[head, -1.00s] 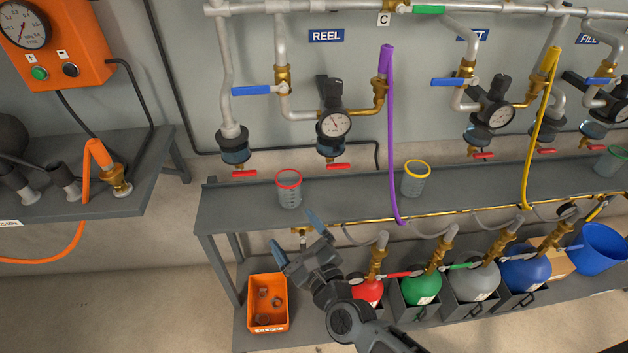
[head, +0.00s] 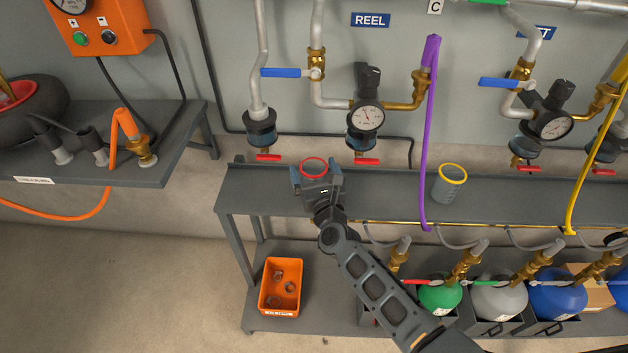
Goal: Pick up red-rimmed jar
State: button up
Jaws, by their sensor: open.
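The red-rimmed jar (head: 313,160) stands on the grey upper shelf, in the left part of the head view. Only its red rim and a little below it show; my gripper hides most of its body. My gripper (head: 317,183) is at the jar, its two bluish fingers spread to the left and right of it. The jaws are open. I cannot tell whether the fingers touch the jar.
A yellow-rimmed jar (head: 449,184) stands to the right on the same shelf (head: 390,196). A purple hose (head: 430,130) hangs between the jars. Filters with red valve handles (head: 363,161) hang above. An orange bin (head: 281,287) and several gas bottles sit below.

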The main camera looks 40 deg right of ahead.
jog(key=shift+w+d, duration=0.2)
jog(key=shift+w, duration=0.15)
jog(key=c, duration=1)
